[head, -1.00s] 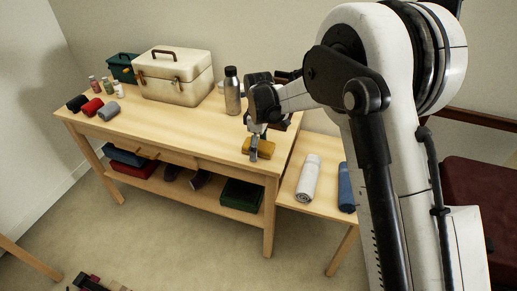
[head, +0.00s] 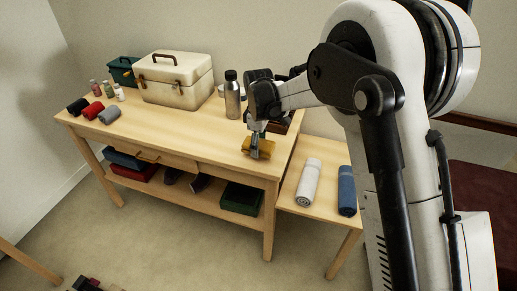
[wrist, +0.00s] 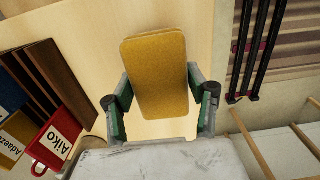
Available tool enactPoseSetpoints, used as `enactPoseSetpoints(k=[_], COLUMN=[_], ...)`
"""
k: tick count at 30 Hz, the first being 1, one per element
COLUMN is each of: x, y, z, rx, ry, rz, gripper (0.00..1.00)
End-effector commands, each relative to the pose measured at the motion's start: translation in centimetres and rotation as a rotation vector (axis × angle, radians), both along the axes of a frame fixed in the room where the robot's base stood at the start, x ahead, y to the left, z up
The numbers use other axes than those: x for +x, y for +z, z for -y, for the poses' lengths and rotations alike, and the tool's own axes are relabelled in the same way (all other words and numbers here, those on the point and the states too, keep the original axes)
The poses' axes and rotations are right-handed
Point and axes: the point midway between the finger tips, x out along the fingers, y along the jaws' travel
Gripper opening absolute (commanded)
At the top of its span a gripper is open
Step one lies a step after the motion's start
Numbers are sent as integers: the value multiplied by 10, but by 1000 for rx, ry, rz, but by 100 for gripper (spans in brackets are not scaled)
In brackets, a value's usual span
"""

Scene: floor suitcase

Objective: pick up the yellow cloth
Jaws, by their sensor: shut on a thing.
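The yellow cloth (head: 266,149) is a folded, flat bundle at the right front corner of the wooden table (head: 190,140). My gripper (head: 256,146) points down at it, with its fingers closed on the cloth's sides. In the wrist view the cloth (wrist: 158,62) sits between the two green-and-grey fingers of my gripper (wrist: 159,88), one on each long side. I cannot tell whether the cloth touches the tabletop or is slightly above it.
A steel bottle (head: 232,97) stands behind and left of my gripper, beside a cream case (head: 175,85). Rolled white (head: 308,184) and blue (head: 346,190) cloths lie on the lower side table. A red mug (wrist: 52,146) shows in the wrist view. The table's middle is clear.

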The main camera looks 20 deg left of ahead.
Motion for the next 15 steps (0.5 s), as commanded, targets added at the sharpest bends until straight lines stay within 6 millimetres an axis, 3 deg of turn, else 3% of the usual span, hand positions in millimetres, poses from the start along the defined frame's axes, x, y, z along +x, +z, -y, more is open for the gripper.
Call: enactPoseSetpoints(k=[3, 15], x=[-6, -77], y=[25, 72], z=[-4, -46], rx=[0, 0], ry=[3, 3], rz=[0, 0], gripper=[21, 21])
